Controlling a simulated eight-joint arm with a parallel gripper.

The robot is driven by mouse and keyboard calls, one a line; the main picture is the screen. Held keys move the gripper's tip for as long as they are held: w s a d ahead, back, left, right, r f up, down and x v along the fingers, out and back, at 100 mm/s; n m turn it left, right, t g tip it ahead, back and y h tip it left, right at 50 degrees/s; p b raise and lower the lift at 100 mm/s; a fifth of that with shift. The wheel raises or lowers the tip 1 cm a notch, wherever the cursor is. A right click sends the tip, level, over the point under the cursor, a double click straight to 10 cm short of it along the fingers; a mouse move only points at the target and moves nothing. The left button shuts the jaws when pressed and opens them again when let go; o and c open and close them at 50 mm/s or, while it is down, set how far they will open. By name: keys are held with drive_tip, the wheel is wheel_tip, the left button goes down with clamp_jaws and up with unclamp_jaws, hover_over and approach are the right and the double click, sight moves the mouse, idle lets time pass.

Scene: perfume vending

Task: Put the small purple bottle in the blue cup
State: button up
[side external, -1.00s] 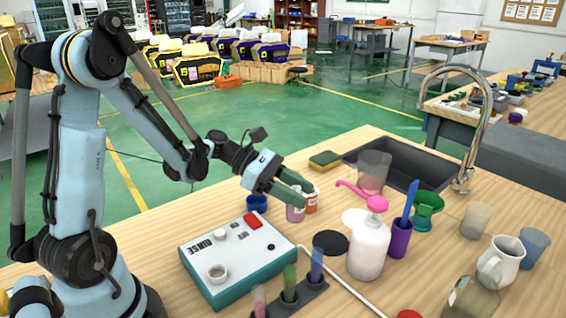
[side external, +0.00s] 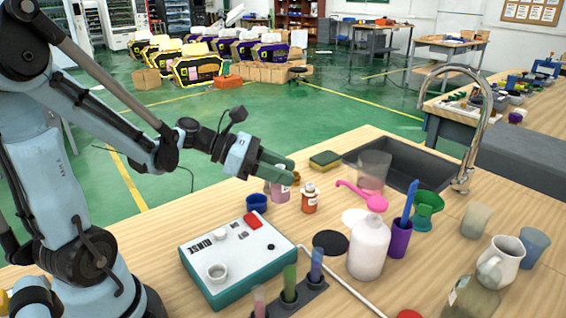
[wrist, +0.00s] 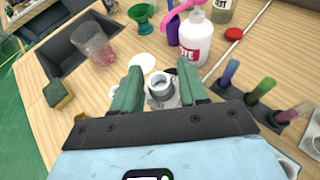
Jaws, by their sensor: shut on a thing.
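The small purple bottle (side external: 279,190), pale pinkish-purple with a label, hangs below the green fingers of my gripper (side external: 284,166). My gripper is shut on it near its top, and it appears raised off the table. In the wrist view the bottle (wrist: 161,91) is between the two fingers, seen from above with its round pale neck. The small blue cup (side external: 257,203) stands on the table just left of and below the bottle in the side view, apart from it. I cannot make out the cup in the wrist view.
An orange bottle (side external: 310,199) stands close to the right of the held bottle. A yellow-green sponge (side external: 325,160) and the sink (side external: 405,166) are behind.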

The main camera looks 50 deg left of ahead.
drive_tip(key=shift+w+a+f, duration=0.35)
drive_tip(key=shift+a+f, duration=1.45)
drive_tip(key=shift+a, duration=0.3)
drive_tip(key=shift+w+a+f, duration=0.3)
drive_tip(key=shift+a+f, duration=1.55)
drive_tip(key=shift+a, duration=0.25)
drive_tip(key=shift+w+a+f, duration=0.35)
drive_tip(key=shift+a+f, duration=1.45)
drive_tip(key=shift+a, duration=0.3)
drive_tip(key=shift+f, duration=0.15)
drive_tip(key=o, duration=1)
drive_tip(key=shift+o, duration=0.2)
